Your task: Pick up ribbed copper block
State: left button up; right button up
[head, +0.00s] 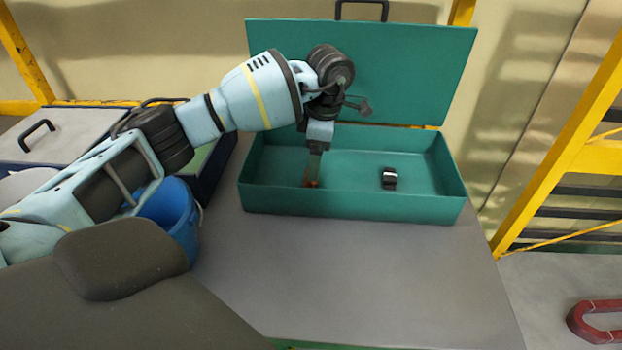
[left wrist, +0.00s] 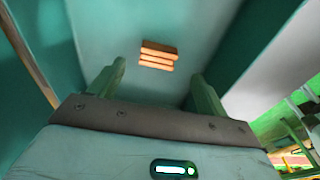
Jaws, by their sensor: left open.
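The ribbed copper block (left wrist: 158,55) lies on the floor of the green box, seen in the left wrist view just beyond and between my fingertips. In the head view only a small orange-brown part of the copper block (head: 311,183) shows below my left gripper (head: 314,170). My left gripper points down into the left half of the box. In the left wrist view its two fingers (left wrist: 155,80) are apart, with nothing held between them. My right gripper is not in view.
The green box (head: 350,205) has its lid (head: 420,75) raised at the back. A dark and silver part (head: 389,178) lies in its right half. A blue bucket (head: 172,215) stands to the left. The grey table (head: 370,270) in front is clear.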

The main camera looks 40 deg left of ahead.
pick_arm(q)
jog(key=shift+s+a+f, duration=0.1)
jog(key=shift+a+f, duration=0.1)
jog(key=shift+f, duration=1.05)
jog(key=shift+a+f, duration=0.2)
jog(key=shift+f, duration=1.05)
jog(key=c, duration=1.3)
jog(key=shift+o, duration=0.2)
notch_tip(320, 180, up, 10)
